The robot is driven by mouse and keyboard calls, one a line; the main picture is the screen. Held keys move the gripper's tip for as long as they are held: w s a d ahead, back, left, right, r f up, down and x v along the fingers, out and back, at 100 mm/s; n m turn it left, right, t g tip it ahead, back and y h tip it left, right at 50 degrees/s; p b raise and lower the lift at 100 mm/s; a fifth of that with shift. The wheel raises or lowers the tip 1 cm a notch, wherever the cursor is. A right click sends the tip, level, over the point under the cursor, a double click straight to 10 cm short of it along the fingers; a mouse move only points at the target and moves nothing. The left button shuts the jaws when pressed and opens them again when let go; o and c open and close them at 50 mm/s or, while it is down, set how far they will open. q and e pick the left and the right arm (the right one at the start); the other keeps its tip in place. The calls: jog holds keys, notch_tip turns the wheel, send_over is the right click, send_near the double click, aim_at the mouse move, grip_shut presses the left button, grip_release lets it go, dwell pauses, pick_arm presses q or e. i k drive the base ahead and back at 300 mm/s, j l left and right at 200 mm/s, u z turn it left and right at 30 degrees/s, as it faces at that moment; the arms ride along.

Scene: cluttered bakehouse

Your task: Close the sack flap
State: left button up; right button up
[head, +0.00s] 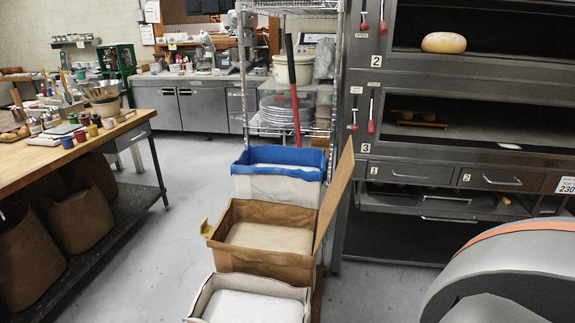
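A brown open-topped sack (258,263) stands on the floor in the middle of the head view, full of pale flour-like contents (268,237). A tan, stiff-looking flap (335,195) stands up steeply at the sack's right side, leaning a little to the right at the top. The sack's top is uncovered. A small yellow piece (206,228) sticks out at the sack's left rim. Neither of my grippers shows in the view.
A blue-rimmed white sack (278,187) stands behind the brown one, and a whitish sack (203,296) in front. A wire rack (337,70) is behind, ovens (468,88) on the right. A wooden worktable (25,160) is on the left, with open floor (175,240) beside it.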

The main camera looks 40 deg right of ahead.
aim_at(343, 174)
jog(key=k+l+z, duration=0.1)
jog(key=l, duration=0.2)
jog(key=k+l+z, duration=0.1)
jog(key=l, duration=0.2)
jog(key=k+l+z, duration=0.1)
jog(key=l, duration=0.2)
jog(key=l+z, duration=0.3)
jog(key=l, duration=0.65)
